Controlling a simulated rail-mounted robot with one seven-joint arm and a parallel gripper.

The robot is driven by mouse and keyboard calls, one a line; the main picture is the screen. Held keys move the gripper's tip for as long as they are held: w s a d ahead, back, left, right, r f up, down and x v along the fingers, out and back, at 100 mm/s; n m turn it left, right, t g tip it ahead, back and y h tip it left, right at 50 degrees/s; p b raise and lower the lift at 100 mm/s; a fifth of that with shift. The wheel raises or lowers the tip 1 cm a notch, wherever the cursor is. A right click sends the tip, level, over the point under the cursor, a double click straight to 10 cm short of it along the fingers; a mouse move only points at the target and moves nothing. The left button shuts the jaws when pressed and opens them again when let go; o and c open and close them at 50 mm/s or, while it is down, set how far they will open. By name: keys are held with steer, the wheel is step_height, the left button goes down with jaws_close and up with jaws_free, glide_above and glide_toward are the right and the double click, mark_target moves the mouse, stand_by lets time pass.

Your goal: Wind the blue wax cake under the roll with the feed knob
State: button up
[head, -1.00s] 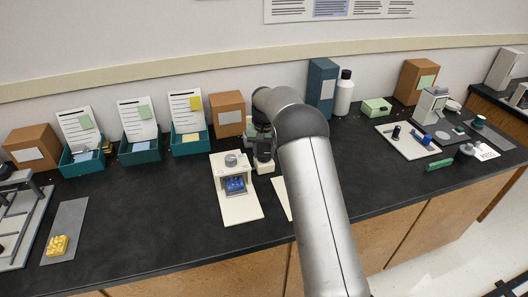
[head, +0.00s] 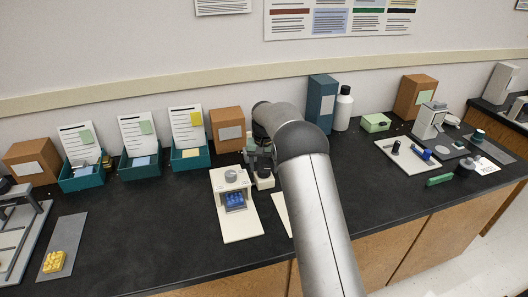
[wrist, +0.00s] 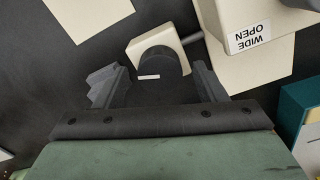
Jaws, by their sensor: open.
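A blue, bumpy block (head: 235,200), which may be the wax cake, sits inside a white frame stand (head: 248,226) left of my arm in the head view. A round grey knob (head: 231,176) tops that stand. My gripper (wrist: 155,78) is open and empty in the wrist view, its dark fingers apart. A pale block with a dark rounded part (wrist: 160,55) lies between and just beyond the fingertips; I cannot tell whether this is the feed knob. A pale housing labelled WIDE OPEN (wrist: 250,38) is at the upper right. My arm hides part of the bench, and I cannot make out the roll.
A pale tray (head: 410,165) holds a dark upright cylinder and a blue piece at right. Teal boxes (head: 140,168) with cards stand at back left. A yellow bumpy block (head: 53,261) sits on a grey plate. The black bench front (head: 170,255) is clear.

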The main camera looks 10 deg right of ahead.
mark_target(264, 168)
step_height(264, 168, up, 17)
stand_by(0.4)
stand_by(0.4)
